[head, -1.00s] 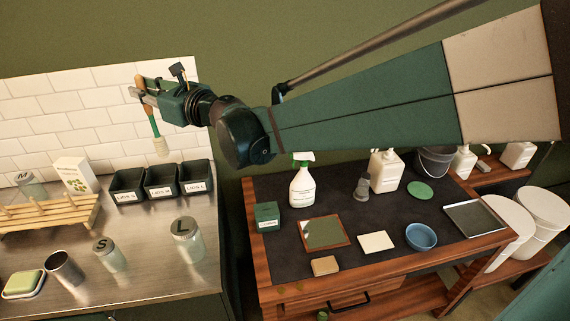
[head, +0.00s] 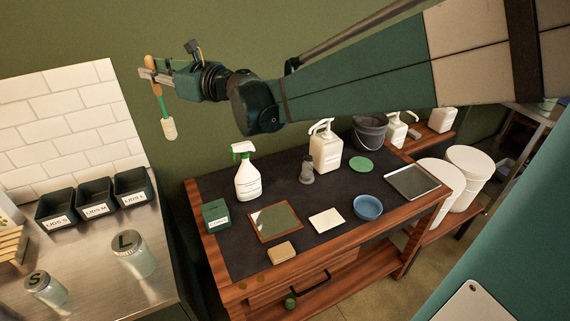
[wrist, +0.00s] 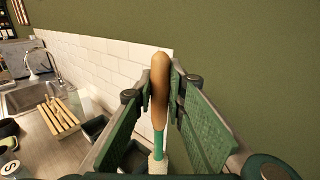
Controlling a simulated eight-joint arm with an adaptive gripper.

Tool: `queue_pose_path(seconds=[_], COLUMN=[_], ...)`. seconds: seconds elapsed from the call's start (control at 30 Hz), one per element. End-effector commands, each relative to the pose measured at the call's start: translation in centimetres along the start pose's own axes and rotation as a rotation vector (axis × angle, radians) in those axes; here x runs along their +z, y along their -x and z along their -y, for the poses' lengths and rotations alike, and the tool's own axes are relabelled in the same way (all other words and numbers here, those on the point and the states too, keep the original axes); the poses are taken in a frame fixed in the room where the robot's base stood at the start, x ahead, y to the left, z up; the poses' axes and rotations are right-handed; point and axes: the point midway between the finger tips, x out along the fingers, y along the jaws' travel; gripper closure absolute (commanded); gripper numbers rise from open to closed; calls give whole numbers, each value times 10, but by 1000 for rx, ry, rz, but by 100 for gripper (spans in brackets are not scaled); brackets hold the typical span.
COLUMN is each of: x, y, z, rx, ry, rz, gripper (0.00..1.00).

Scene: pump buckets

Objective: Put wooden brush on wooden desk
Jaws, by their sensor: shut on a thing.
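The wooden brush (head: 161,103) has a wooden handle, a green lower part and a pale bristle head. My gripper (head: 150,76) is shut on its handle and holds it upright, bristles down, in the air. In the wrist view the brush handle (wrist: 160,82) stands between the two green finger pads. In the head view the brush hangs in front of the green wall, between the tiled counter and the wooden desk. The wooden desk (head: 390,232) has a dark top and a reddish wood rim, and stands to the right of and below my gripper.
On the desk are a spray bottle (head: 248,175), a green box (head: 216,215), a framed green panel (head: 274,222), a white card (head: 326,220), a blue bowl (head: 367,207), a pump bottle (head: 325,150) and a tray (head: 412,181). Dark bins (head: 95,197) stand on the counter.

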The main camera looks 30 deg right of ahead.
Motion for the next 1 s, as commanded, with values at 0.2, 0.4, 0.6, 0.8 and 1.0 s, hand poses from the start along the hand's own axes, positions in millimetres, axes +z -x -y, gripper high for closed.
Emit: queue_pose_path(seconds=[0.2, 0.4, 0.6, 0.8, 1.0], x=[-1, -2, -2, -3, -3], y=[33, 65, 97, 132, 168], z=[44, 80, 114, 146, 174], rx=[-40, -74, -108, -142, -177], ry=[-1, -1, -2, -2, -2], rz=[0, -1, -1, -1, -2], gripper=[99, 99, 99, 99, 99])
